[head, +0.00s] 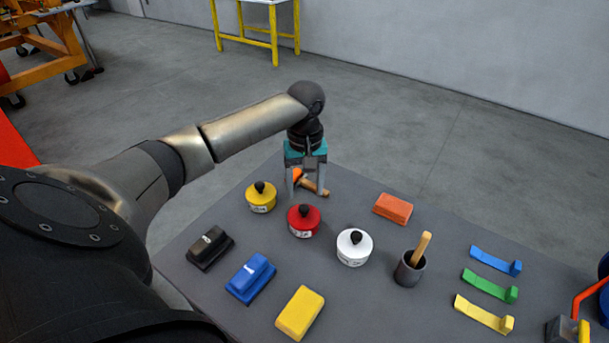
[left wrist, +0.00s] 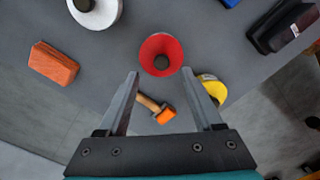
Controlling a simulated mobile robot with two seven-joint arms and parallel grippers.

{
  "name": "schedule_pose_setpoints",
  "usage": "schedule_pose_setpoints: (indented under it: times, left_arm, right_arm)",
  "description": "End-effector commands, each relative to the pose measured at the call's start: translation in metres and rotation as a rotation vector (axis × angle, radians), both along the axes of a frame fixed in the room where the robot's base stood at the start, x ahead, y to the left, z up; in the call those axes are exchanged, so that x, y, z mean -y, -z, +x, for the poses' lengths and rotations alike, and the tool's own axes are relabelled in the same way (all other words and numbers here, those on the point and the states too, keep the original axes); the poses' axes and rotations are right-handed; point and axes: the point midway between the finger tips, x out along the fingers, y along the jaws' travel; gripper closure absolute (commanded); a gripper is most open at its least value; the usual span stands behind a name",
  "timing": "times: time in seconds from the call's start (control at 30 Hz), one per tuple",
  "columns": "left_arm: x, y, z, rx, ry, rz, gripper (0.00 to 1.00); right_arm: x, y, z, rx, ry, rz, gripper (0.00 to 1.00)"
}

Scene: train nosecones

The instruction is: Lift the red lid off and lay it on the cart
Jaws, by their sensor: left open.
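The red lid (head: 301,215), with a black knob, sits on a small tub with a white label, on the grey cart top (head: 375,310). In the left wrist view the red lid (left wrist: 152,47) lies just beyond the fingertips, roughly centred between them. My left gripper (head: 308,190) is open and empty, pointing down above the cart behind the red lid. It also shows in the left wrist view (left wrist: 160,76), its fingers apart from the lid. My right gripper is not in view.
A yellow-lidded tub (head: 261,197) and a white-lidded tub (head: 354,247) flank the red one. A small orange-headed mallet (left wrist: 165,115) lies beneath the gripper. An orange block (head: 393,208), a dark cup with a wooden handle (head: 409,270) and several coloured blocks and strips stand around.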

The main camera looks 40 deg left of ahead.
Motion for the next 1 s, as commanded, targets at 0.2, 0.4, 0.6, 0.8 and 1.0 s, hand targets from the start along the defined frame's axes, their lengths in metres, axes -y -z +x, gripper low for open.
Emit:
schedule_pose_setpoints:
  times: [0.2,0.4,0.6,0.8,1.0]
  left_arm:
    - [-0.001,0.016,0.0,-0.001,0.0,0.001,0.33]
    - [-0.004,0.046,0.0,-0.001,0.0,0.0,0.33]
    - [-0.004,0.062,0.0,0.0,0.001,0.001,0.33]
    - [-0.004,0.062,0.0,0.001,0.001,0.002,0.33]
    - [-0.004,0.061,0.0,0.001,0.001,0.002,0.54]
  right_arm:
    - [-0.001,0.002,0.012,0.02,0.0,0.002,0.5]
    - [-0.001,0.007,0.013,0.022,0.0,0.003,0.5]
    - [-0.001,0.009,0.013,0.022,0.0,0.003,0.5]
    - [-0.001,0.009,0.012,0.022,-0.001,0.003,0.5]
    - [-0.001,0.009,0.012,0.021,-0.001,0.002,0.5]
